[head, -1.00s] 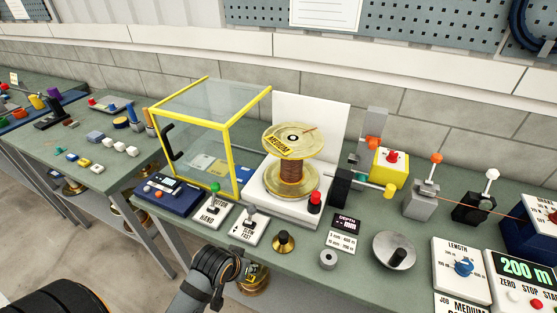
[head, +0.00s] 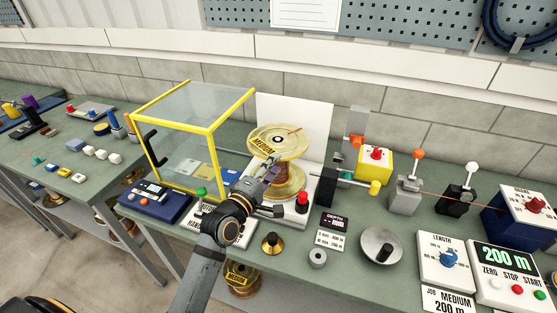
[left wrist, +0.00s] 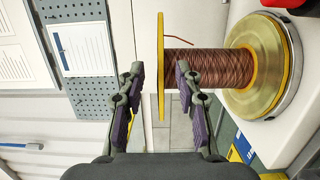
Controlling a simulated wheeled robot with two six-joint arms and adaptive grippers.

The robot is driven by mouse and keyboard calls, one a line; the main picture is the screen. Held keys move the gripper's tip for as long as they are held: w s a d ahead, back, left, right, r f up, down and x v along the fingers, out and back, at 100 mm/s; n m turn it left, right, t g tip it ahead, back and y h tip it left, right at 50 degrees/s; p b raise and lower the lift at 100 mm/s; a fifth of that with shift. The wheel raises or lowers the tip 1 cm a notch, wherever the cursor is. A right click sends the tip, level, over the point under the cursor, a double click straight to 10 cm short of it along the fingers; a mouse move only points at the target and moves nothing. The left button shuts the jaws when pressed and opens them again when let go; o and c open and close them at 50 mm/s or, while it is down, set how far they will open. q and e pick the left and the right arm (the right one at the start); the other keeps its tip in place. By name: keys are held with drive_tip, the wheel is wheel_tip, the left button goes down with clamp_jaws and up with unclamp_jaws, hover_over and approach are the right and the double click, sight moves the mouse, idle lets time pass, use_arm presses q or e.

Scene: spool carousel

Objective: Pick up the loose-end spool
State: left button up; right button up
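The spool (head: 284,183) has a yellow-gold top flange marked MEDIUM and copper-brown wire. It stands upright on the white winding station, and its loose wire end sticks out near the top flange. In the left wrist view the spool (left wrist: 210,68) lies sideways, with its lower flange against a silver-rimmed round plate. My left gripper (head: 270,174) is at the spool's front, just below the top flange in the head view. In the wrist view its open fingers (left wrist: 158,72) appear on either side of the top flange's edge; I cannot tell whether they touch. My right gripper is not in view.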

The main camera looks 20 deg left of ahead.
sight(290, 149)
use_arm(q)
drive_tip(key=p+x, duration=0.1)
drive_tip(key=x, duration=0.8)
drive_tip(key=shift+w, duration=0.1)
drive_tip(key=shift+f, duration=0.1)
clamp_jaws()
